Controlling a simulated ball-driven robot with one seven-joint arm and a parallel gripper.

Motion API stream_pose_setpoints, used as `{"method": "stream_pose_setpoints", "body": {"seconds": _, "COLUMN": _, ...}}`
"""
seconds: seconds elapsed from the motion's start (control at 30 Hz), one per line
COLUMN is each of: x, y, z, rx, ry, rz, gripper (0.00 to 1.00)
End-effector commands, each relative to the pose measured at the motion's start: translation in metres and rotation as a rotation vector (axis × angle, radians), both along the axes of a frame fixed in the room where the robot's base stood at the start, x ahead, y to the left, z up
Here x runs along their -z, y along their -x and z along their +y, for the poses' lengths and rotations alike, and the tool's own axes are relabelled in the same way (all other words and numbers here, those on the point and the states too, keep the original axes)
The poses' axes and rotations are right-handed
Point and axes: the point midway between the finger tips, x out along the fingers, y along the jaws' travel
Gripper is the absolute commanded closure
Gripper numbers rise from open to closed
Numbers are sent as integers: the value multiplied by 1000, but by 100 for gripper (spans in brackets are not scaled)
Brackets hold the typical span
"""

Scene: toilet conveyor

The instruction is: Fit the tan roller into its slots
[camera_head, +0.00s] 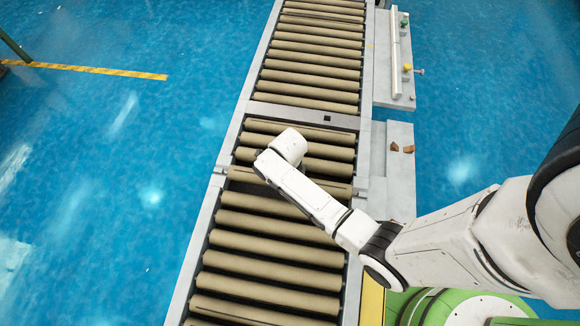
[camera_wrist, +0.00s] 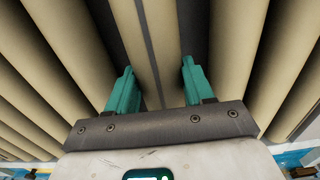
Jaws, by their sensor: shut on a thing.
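The tan roller (camera_wrist: 166,40) runs between my gripper's teal fingers in the wrist view, with a thin dark stripe along its length. My gripper (camera_wrist: 158,66) is shut on it, one finger on each side. In the head view, what looks like the same roller (camera_head: 243,175) lies across the conveyor frame (camera_head: 232,130), just below the wrist. My wrist and forearm cover its middle, and the fingers are hidden there. I cannot tell whether its ends sit in the slots.
Several other tan rollers (camera_head: 270,247) lie across the conveyor on both sides of the held one. A grey side ledge (camera_head: 400,170) with small brown pieces (camera_head: 408,149) stands at right. Blue floor (camera_head: 100,150) is open at left.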

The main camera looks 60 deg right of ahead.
Motion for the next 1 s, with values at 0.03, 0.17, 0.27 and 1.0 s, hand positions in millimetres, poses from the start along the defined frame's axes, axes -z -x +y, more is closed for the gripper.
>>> {"method": "stream_pose_setpoints", "body": {"seconds": 0.03, "x": 0, "y": -2, "z": -1, "rx": 0, "ry": 2, "rz": -5, "gripper": 100}}
{"method": "stream_pose_setpoints", "body": {"seconds": 0.17, "x": 1, "y": -2, "z": -1, "rx": 0, "ry": 2, "rz": -5, "gripper": 100}}
{"method": "stream_pose_setpoints", "body": {"seconds": 0.27, "x": 1, "y": -2, "z": -1, "rx": 0, "ry": 2, "rz": -5, "gripper": 100}}
{"method": "stream_pose_setpoints", "body": {"seconds": 1.0, "x": 14, "y": 0, "z": 0, "rx": 0, "ry": 1, "rz": -1, "gripper": 43}}
